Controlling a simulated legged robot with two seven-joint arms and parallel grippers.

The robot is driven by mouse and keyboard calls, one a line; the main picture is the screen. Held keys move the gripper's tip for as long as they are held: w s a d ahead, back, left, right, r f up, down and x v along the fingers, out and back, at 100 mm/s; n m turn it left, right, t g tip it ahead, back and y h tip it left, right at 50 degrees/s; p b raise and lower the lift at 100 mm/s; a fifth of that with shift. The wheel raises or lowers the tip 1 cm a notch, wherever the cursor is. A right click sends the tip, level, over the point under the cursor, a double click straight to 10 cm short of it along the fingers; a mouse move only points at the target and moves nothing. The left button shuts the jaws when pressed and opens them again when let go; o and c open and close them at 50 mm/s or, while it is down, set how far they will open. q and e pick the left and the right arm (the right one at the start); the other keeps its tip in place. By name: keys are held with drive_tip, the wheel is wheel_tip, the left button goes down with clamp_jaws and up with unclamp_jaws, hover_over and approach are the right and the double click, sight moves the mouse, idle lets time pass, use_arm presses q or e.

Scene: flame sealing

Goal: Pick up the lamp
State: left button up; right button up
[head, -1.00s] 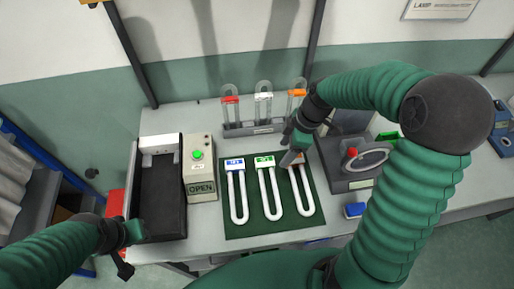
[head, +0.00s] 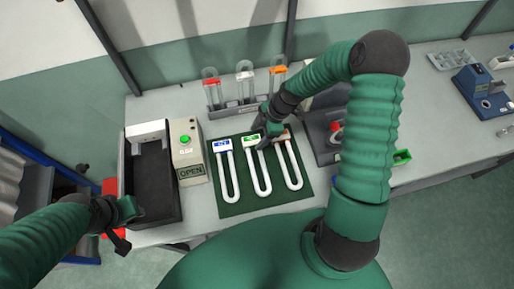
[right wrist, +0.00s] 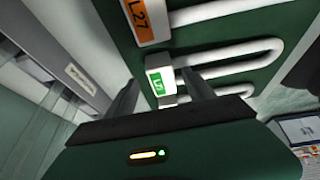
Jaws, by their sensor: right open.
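Three white U-shaped lamps lie on a dark green mat (head: 240,204): a blue-labelled lamp (head: 229,175), a green-labelled lamp (head: 258,172) and an orange-labelled lamp (head: 291,168). My right gripper (head: 262,136) is open at the labelled end of the green-labelled lamp. In the right wrist view, the two fingers of my right gripper (right wrist: 162,95) stand on either side of the green label (right wrist: 156,83), without clear contact. The orange label (right wrist: 146,20) reads L27 there. My left gripper (head: 127,217) hangs by the left edge of the black-bed machine; its jaws are too small to read.
A rack (head: 232,110) with tubes capped red, white and orange stands behind the mat. The black-bed machine (head: 157,186) and a control box (head: 188,150) marked OPEN stand left. A grey device with a red button (head: 335,127) stands right, partly behind my right arm.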

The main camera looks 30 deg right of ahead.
sight(251, 143)
drive_tip(key=shift+s+a+f, duration=0.2)
drive_tip(key=shift+a+f, duration=0.35)
drive_tip(key=shift+a, duration=0.2)
drive_tip(key=shift+s+a, duration=0.15)
drive_tip(key=shift+a, duration=0.4)
drive_tip(key=shift+c, duration=3.3)
drive_tip(key=shift+d+f, duration=0.1)
drive_tip(key=shift+d, duration=0.15)
drive_tip(key=c, duration=0.5)
clamp_jaws()
use_arm(q)
drive_tip(key=shift+s+a, duration=0.3)
drive_tip(key=shift+a, duration=0.2)
drive_tip(key=shift+s+a, duration=0.25)
drive_tip(key=shift+a, duration=0.25)
